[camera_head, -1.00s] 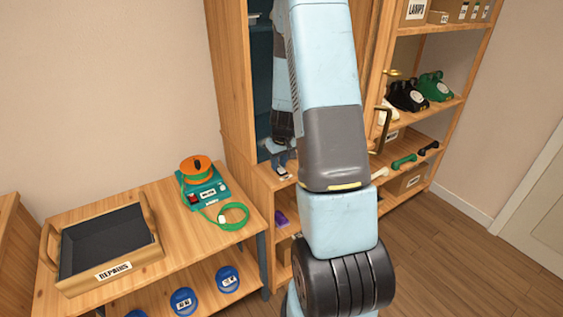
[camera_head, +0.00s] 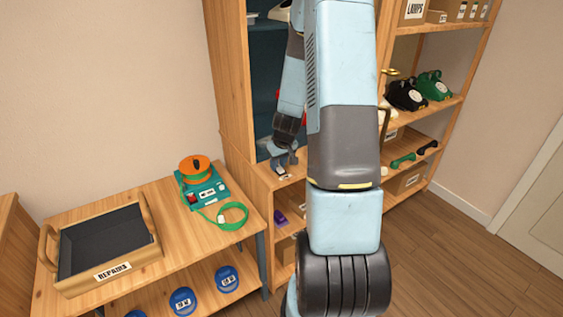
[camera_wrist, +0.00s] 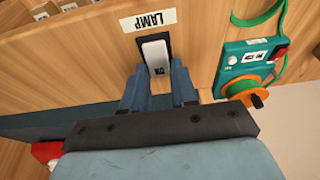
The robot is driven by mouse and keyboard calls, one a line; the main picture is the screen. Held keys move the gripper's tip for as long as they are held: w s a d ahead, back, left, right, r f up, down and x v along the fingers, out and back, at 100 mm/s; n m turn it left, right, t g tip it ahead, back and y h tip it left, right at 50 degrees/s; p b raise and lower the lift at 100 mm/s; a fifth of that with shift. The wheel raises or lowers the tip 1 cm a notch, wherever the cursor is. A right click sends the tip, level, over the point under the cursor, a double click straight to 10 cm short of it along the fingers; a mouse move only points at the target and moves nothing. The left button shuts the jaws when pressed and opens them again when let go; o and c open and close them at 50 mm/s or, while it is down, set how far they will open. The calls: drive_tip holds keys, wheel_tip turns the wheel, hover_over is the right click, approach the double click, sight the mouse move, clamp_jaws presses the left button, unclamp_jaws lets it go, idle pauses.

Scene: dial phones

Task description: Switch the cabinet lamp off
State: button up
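The cabinet lamp switch is a white rocker in a dark frame (camera_wrist: 155,52) on the wooden ledge, beside an upside-down LAMP label (camera_wrist: 149,19) in the wrist view. Small dark lettering shows on the rocker's end nearer my gripper, too small to read surely. My gripper (camera_wrist: 160,76) has its two blue fingers apart, with nothing between them, at that end of the switch. I cannot tell whether they touch it. In the head view my gripper (camera_head: 284,162) is low at the cabinet (camera_head: 228,75) front, just over the switch (camera_head: 284,174). The lamp itself is not visible.
A teal device with an orange reel (camera_head: 195,165) and green cable stands on the bench at left, near a REPAIRS tray (camera_head: 148,252). It also shows right of my gripper in the wrist view (camera_wrist: 245,75). Shelves with telephones (camera_head: 405,95) stand right of the cabinet.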

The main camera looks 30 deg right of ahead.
drive_tip(key=o, duration=0.4)
drive_tip(key=shift+r, duration=0.1)
drive_tip(key=v, duration=1.3)
drive_tip(key=shift+r, duration=0.3)
drive_tip(key=s+a+r+t, duration=0.1)
drive_tip(key=s+a+r, duration=0.8)
drive_tip(key=a+r, duration=0.4)
drive_tip(key=s+a+r, duration=0.2)
drive_tip(key=s+r, duration=0.1)
drive_tip(key=s, duration=0.3)
drive_tip(key=s+a+r+t, duration=0.1)
drive_tip(key=s+a+r, duration=0.1)
drive_tip(key=s+r, duration=0.2)
drive_tip(key=s, duration=0.3)
drive_tip(key=shift+s+a+r, duration=0.2)
drive_tip(key=shift+s+r, duration=0.05)
drive_tip(key=shift+r, duration=0.05)
